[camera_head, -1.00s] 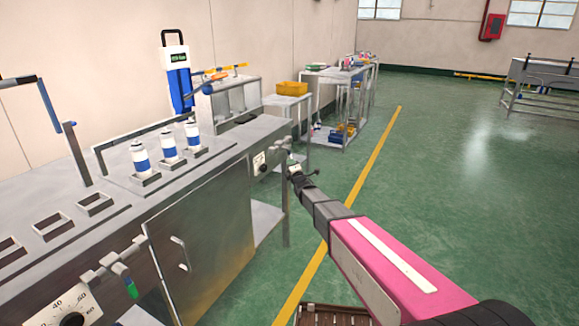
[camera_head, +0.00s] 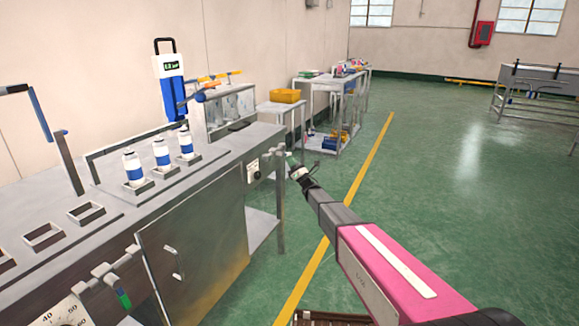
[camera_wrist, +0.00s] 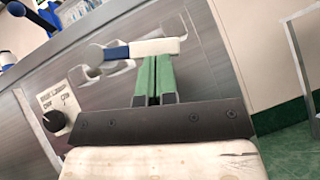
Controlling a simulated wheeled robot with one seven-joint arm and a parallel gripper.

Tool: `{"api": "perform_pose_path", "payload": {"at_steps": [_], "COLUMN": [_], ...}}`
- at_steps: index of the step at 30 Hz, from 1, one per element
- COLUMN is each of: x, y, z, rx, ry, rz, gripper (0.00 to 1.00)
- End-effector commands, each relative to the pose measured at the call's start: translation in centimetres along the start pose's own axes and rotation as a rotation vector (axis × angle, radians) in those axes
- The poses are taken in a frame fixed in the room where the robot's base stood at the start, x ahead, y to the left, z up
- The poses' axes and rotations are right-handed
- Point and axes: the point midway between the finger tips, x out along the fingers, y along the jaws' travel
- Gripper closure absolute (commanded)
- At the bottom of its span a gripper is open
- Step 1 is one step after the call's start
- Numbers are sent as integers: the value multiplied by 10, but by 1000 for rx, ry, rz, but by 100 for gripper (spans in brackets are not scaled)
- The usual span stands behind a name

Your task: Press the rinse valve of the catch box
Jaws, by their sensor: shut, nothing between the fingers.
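In the wrist view a pale valve fitting with a crossbar (camera_wrist: 155,46), a blue sleeve (camera_wrist: 116,52) and a round end (camera_wrist: 93,55) sticks out from a steel panel; it looks like the rinse valve. My gripper (camera_wrist: 154,62) has its two green fingers shut together, with the tips at the crossbar. I cannot tell whether they touch it. In the head view my gripper (camera_head: 291,158) is at the right end of the bench front, and there the fitting is too small to make out clearly. I cannot pick out the catch box for sure.
A black knob on a dial plate (camera_wrist: 54,119) is left of my fingers. Floor to the right is open.

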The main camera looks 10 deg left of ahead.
Motion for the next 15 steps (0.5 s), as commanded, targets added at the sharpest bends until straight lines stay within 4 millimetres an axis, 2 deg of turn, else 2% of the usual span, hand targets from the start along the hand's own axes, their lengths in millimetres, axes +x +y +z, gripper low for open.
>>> {"api": "perform_pose_path", "payload": {"at_steps": [8,15], "x": [11,15], "y": [-7,-6], "z": [10,15], "rx": [-139,-138], "ry": [1,1], "rz": [140,138], "gripper": [100,100]}}
